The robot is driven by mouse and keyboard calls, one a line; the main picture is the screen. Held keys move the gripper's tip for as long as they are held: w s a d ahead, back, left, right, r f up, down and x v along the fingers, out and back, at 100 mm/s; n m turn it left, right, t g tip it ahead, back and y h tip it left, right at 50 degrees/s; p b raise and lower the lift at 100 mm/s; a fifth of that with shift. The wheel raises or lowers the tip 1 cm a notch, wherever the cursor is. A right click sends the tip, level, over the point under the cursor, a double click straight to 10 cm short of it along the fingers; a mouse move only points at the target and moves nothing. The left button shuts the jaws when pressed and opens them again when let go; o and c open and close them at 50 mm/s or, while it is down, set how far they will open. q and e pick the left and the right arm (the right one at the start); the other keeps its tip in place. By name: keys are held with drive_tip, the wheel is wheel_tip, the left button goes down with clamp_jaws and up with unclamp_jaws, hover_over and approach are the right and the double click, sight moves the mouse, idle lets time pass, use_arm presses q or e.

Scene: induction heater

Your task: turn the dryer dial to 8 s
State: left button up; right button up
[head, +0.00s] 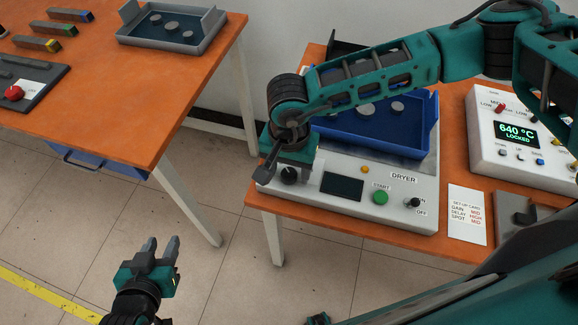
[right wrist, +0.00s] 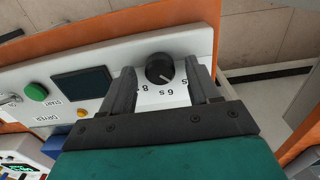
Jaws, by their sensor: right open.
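The dryer (head: 335,212) is a pale box on the right-hand table, with a dark screen (head: 342,186), a green START button (head: 381,197) and an ON/OFF switch. Its black dial (head: 289,175) is at the panel's left end. In the right wrist view the dial (right wrist: 160,68) shows between the fingers, with "8" and "6 s" marks beside it; its white pointer line is angled toward the lower right, near "6 s". My right gripper (right wrist: 161,72) is open, a finger on either side of the dial; contact cannot be told. My left gripper (head: 160,248) is open and empty above the floor.
A blue tray (head: 415,146) sits on the dryer. A heater unit (head: 502,138) reading 640 °C LOCKED and a setup card (head: 467,214) are to the right. The left table (head: 120,95) holds a grey tray and coloured blocks. Floor between the tables is clear.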

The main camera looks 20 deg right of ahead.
drive_tip(key=shift+f, duration=0.25)
drive_tip(key=c, duration=1)
